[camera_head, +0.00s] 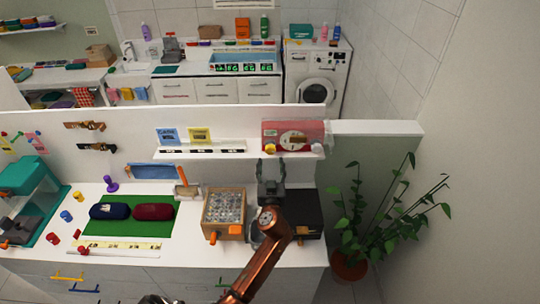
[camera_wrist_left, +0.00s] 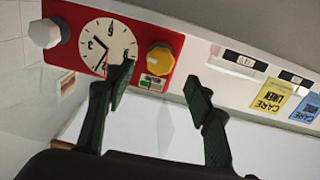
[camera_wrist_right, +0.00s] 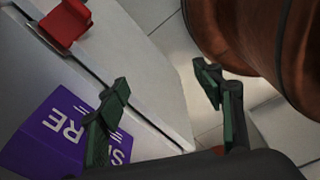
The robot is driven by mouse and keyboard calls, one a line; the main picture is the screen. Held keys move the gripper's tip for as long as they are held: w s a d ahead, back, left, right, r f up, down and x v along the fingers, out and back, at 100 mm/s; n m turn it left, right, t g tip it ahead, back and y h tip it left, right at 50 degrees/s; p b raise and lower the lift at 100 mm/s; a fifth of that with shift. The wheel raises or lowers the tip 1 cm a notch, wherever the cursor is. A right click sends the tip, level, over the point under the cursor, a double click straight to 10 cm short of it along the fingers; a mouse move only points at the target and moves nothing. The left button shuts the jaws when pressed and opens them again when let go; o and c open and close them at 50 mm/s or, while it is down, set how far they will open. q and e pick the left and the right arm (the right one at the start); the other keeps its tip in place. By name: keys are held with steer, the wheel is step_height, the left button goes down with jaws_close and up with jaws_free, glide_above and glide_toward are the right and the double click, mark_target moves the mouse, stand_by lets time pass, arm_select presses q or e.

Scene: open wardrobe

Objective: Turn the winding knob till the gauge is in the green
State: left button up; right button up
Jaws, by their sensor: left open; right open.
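The red clock unit (camera_head: 303,129) stands on the white shelf above the counter, with a yellow knob (camera_head: 270,148) and a white knob (camera_head: 317,148) on its front. In the left wrist view it appears turned over: the clock face (camera_wrist_left: 106,45) lies between the white knob (camera_wrist_left: 45,33) and the yellow knob (camera_wrist_left: 160,58). A small gauge (camera_wrist_left: 152,83) with a green part is beside the yellow knob; its pointer is too small to read. My left gripper (camera_head: 271,166) is open, empty and below the yellow knob, apart from it. My right gripper (camera_wrist_right: 163,84) is open and empty, away from the clock.
A wooden box (camera_head: 224,207) of clear pieces and a black box (camera_head: 300,212) stand on the counter below. Blue and yellow cards (camera_head: 200,135) stand along the shelf. A purple box (camera_wrist_right: 60,130) and a red handle (camera_wrist_right: 65,22) are near my right gripper.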

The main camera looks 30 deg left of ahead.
mark_target(270, 151)
arm_select(q)
steer(key=p+x, duration=0.1)
steer(key=x, duration=0.5)
steer(key=shift+r+p, duration=0.1)
steer(key=shift+p, duration=0.25)
steer(key=shift+x, duration=0.9)
steer(key=shift+c, duration=0.2)
steer(key=shift+n, duration=0.3)
steer(key=c, duration=1.1)
steer(key=shift+s+a, duration=0.15)
steer(key=shift+c, duration=0.3)
steer(key=shift+o, duration=0.2)
steer(key=shift+c, duration=0.2)
